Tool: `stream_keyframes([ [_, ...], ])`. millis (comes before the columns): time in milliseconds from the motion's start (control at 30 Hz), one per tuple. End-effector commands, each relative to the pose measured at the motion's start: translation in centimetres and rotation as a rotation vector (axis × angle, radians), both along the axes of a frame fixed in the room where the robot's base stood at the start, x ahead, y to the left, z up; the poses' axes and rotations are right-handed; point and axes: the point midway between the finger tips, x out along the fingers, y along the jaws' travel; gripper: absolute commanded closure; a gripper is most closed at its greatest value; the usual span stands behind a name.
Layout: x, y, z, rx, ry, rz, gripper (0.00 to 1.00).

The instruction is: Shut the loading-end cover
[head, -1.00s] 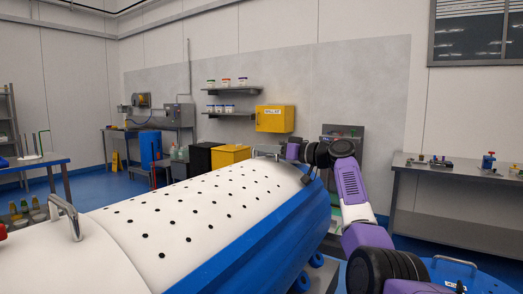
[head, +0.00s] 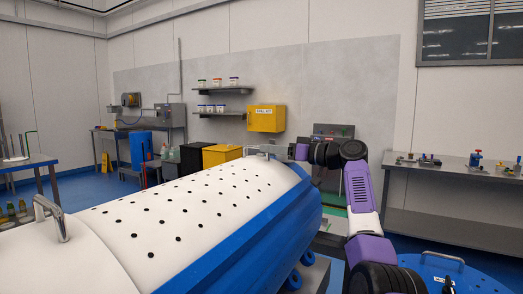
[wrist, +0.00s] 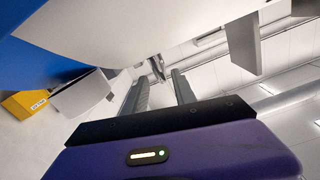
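A long blue tub (head: 255,235) lies across the head view. A white cover with rows of black holes (head: 190,210) lies over its far part, and a plain white section (head: 75,255) with a metal handle (head: 52,215) is nearer. I cannot tell which part is the loading end. My gripper (head: 285,151) is at the far end of the perforated cover, by a metal handle (head: 262,150). In the wrist view my two fingers (wrist: 158,82) stand apart, with a small metal piece (wrist: 157,68) showing between their tips. Contact cannot be made out.
A yellow bin (head: 221,154) and a black bin (head: 194,157) stand behind the tub. A yellow wall box (head: 266,118) hangs above. A steel bench (head: 440,175) with small tools is at the right. A round blue lid-like object (head: 440,275) is at lower right.

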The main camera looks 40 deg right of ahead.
Motion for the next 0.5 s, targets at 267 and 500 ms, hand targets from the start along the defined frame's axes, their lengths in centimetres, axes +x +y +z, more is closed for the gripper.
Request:
stream_keyframes([
  [267,-2.3,-0.8,0.0,0.0,0.001,0.0,0.68],
  [500,-2.4,-0.8,0.0,0.001,0.001,0.0,0.68],
])
